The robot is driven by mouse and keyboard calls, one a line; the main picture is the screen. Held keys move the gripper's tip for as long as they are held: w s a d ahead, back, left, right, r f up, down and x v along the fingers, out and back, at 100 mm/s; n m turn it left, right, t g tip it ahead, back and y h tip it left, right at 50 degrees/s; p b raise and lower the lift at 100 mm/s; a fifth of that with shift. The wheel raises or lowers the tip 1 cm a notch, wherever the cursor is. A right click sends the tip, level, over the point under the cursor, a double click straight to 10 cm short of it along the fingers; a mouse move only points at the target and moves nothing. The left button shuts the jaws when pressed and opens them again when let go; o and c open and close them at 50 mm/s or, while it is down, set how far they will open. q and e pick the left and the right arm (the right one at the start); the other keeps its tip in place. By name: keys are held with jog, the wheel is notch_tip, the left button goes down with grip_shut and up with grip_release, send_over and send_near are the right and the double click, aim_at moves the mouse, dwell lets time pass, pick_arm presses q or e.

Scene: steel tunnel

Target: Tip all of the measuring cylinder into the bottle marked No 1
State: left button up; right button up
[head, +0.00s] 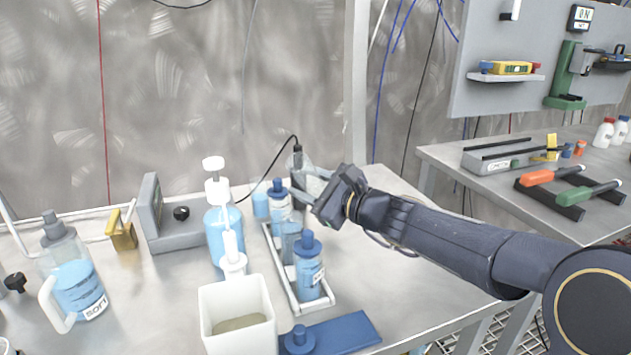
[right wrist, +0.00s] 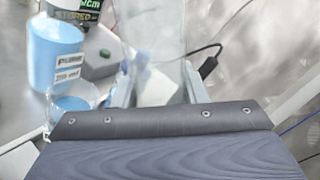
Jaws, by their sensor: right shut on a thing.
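My right gripper (head: 318,196) reaches in from the right, shut on a clear cylinder (right wrist: 155,30) that I take for the measuring cylinder. In the head view the clear cylinder (head: 313,180) is held tilted above the bench, behind the bottle rack; its contents cannot be made out. A white rack (head: 318,305) holds a front blue-capped bottle (head: 308,268), a middle container (head: 290,236) that looks uncapped, and a back blue-capped bottle (head: 279,203). No label reads clearly as No 1. My left gripper is not in view.
A blue mat (head: 350,332) with a blue cap (head: 298,341) lies in front. A white tub (head: 210,330), a pump bottle (head: 222,235) and a grey instrument (head: 180,236) stand left of the rack. A labelled jug (head: 78,285) is farther left. The bench right of the rack is clear.

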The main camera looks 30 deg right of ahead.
aim_at(294, 154)
jog(key=shift+a+m, duration=0.1)
jog(key=shift+m, duration=0.4)
jog(key=shift+r, duration=0.1)
jog(key=shift+s+a+r+p, duration=0.1)
jog(key=shift+a+r+p, duration=0.1)
jog(key=shift+r+p, duration=0.6)
jog(key=r+m+p, duration=0.1)
jog(key=a+r+m+p, duration=0.1)
jog(key=r+p, duration=0.1)
jog(key=r+m+p, duration=0.1)
jog(key=p, duration=0.1)
jog(key=shift+s+a+r, duration=0.15)
jog(key=shift+s+a, duration=0.1)
jog(key=r+m+p, duration=0.1)
jog(key=r+p, duration=0.1)
jog(key=a+r+m+p, duration=0.1)
jog(key=r+p, duration=0.1)
jog(key=p, duration=0.1)
jog(key=shift+s+a, duration=0.2)
jog(key=shift+a+r+m, duration=0.15)
jog(key=shift+r+m, duration=0.05)
jog(key=shift+m, duration=0.2)
